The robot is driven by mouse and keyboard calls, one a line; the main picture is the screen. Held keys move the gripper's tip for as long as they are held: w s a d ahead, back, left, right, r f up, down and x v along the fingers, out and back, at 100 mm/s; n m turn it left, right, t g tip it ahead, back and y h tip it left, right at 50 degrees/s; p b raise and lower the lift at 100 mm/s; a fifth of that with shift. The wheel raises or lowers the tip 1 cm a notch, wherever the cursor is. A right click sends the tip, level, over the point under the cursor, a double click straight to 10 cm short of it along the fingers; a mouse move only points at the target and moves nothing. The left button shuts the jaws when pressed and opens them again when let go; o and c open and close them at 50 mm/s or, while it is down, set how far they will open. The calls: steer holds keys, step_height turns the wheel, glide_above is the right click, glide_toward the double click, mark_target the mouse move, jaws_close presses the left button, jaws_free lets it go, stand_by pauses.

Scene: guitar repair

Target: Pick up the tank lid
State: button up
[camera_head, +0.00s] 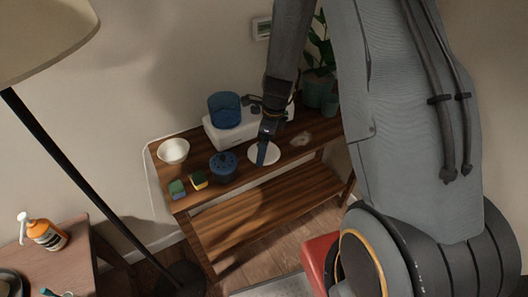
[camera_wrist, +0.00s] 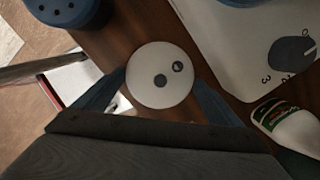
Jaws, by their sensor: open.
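A flat white disc, which looks like the tank lid (camera_wrist: 150,92), lies on the wooden shelf top, with a grey round spot at its middle and a smaller dark mark near its edge. It also shows in the head view (camera_head: 272,157), partly hidden behind my gripper (camera_head: 263,158). In the wrist view my gripper (camera_wrist: 160,88) is open, with one blue-grey finger on each side of the disc's near part. I cannot tell whether the fingers touch it. A blue tank (camera_head: 224,109) stands on a white base unit (camera_head: 232,133) behind the disc.
A dark blue pot with holes (camera_head: 223,166) stands left of the disc. A white bottle with a green label (camera_wrist: 288,122) lies at right. Plants stand at the back right.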

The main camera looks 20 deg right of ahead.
steer(key=c, duration=1.3)
steer(key=shift+s, duration=0.15)
steer(key=shift+c, duration=0.8)
